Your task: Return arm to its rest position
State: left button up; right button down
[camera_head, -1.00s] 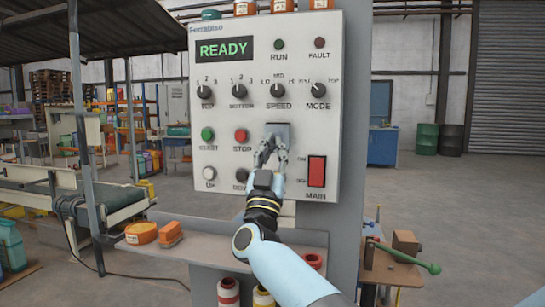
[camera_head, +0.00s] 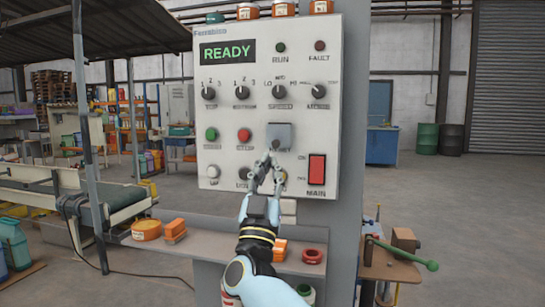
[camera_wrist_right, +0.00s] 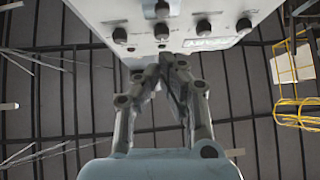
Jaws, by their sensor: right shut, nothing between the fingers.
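My right gripper (camera_head: 271,158) is shut and empty in front of the lower middle of the control panel (camera_head: 222,115). Its fingertips are just below the grey square button (camera_head: 280,136) and cover part of that button's label. I cannot tell how far the fingers are from the panel face. The panel display (camera_head: 228,52) reads READY. In the right wrist view the shut fingers (camera_wrist_right: 168,62) point up toward the panel (camera_wrist_right: 135,25) and its black knobs. My left gripper is not in view.
A side bench (camera_head: 395,265) with a green-handled tool (camera_head: 405,254) stands at the right. A conveyor (camera_head: 100,205) runs at the left.

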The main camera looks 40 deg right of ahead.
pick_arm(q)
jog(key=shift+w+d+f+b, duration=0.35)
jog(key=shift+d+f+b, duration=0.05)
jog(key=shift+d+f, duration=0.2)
pick_arm(e)
jog(key=v, duration=0.5)
jog(key=shift+s+a+r, duration=0.1)
jog(key=shift+s+a, duration=0.1)
jog(key=shift+a, duration=0.1)
